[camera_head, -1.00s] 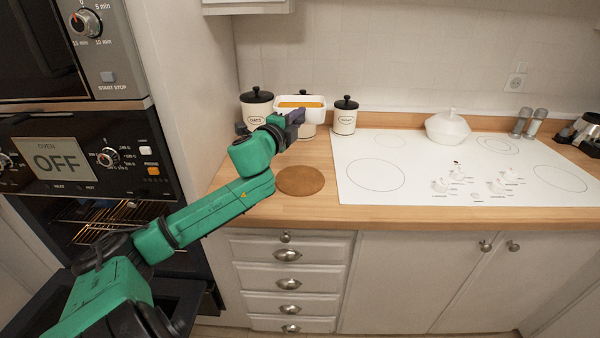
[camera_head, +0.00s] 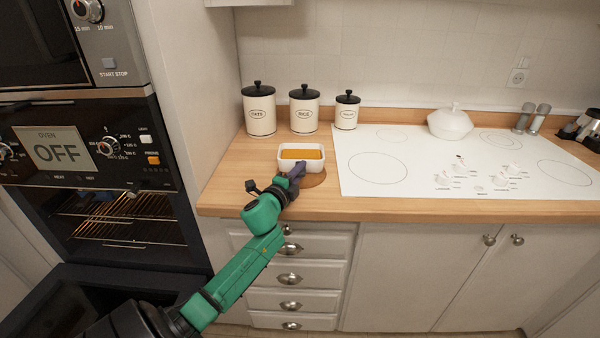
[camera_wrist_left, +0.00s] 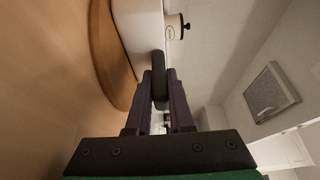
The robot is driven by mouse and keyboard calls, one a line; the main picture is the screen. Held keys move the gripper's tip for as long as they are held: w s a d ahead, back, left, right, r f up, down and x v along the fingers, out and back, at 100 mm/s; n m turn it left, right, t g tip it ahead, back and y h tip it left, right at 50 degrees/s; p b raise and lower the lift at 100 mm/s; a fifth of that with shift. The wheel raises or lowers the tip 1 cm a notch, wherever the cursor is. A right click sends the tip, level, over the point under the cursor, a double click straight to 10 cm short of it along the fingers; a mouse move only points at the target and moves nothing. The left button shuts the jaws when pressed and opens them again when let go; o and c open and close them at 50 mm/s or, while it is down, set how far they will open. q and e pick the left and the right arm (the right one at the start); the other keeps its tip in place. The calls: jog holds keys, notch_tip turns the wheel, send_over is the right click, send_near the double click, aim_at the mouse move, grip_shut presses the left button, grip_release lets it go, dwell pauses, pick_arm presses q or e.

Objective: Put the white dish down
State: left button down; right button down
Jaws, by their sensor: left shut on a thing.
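The white dish (camera_head: 286,166), rectangular with an orange filling, is level over the round wooden board (camera_head: 316,181) on the counter. I cannot tell whether its base touches the board or is slightly above it. My left gripper (camera_head: 297,173) is shut on the dish at its near side. In the left wrist view the fingers (camera_wrist_left: 160,90) close on a dark rounded part beside the white dish wall (camera_wrist_left: 138,35). The wooden board (camera_wrist_left: 103,45) shows close beside the dish there. The dish and gripper hide part of the board. My right gripper is not in view.
Several lidded canisters, such as the rice one (camera_head: 304,112), stand behind the dish. The white cooktop (camera_head: 420,180) lies to the right, with a white lidded pot (camera_head: 450,123) at its back. The oven (camera_head: 125,220) at left is open.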

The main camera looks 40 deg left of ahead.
pick_arm(q)
jog(key=c, duration=1)
grip_release()
jog(key=shift+o, duration=1)
jog(key=shift+s+d, duration=0.1)
jog(key=b+v, duration=0.1)
jog(key=v, duration=1)
jog(key=shift+s, duration=0.1)
jog(key=shift+s+d+r, duration=0.1)
jog(key=shift+s+r, duration=0.05)
jog(key=shift+s, duration=0.25)
